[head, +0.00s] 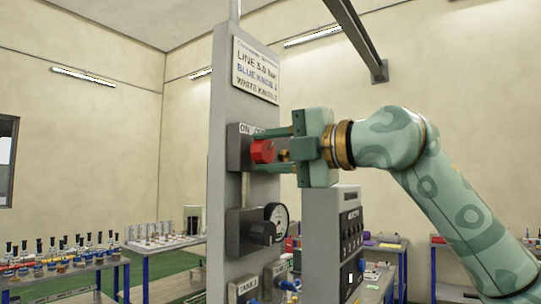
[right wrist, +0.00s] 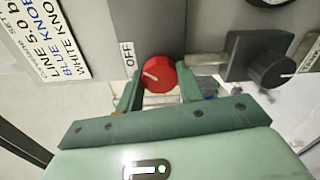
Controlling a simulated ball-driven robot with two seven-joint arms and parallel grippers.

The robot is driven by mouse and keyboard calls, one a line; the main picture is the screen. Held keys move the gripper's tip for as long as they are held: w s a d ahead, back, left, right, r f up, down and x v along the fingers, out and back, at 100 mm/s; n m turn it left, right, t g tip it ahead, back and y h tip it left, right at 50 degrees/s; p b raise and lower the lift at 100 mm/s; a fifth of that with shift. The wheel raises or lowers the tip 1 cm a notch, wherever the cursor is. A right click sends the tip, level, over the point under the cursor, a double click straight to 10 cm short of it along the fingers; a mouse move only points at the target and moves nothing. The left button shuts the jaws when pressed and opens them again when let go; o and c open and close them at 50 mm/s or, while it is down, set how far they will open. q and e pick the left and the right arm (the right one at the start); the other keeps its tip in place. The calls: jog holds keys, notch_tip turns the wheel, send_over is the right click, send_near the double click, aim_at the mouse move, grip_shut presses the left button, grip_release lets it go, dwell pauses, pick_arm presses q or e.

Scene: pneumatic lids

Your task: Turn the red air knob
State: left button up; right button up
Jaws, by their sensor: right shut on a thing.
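The red air knob (head: 262,151) sticks out of a grey box on the tall grey panel. In the right wrist view the red knob (right wrist: 160,75) shows a white pointer line, aimed toward the OFF label (right wrist: 128,55) at left. My right gripper (head: 260,151) is level with the knob, one finger above and one below it. In the right wrist view, my right gripper (right wrist: 159,82) has its fingers on both sides of the knob, shut on it. My left gripper is in neither view.
A black knob (head: 263,233) and a round gauge (head: 277,221) sit lower on the panel. A printed sign (head: 255,70) is above. A grey control box (head: 350,235) stands close below my right gripper. Benches with small items stand behind on both sides.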

jog(key=shift+m, duration=0.8)
jog(key=o, duration=1)
jog(key=shift+w, duration=0.1)
jog(key=shift+d, duration=0.1)
jog(key=b+v, duration=0.2)
jog(key=v, duration=1.4)
jog(key=shift+d, duration=0.1)
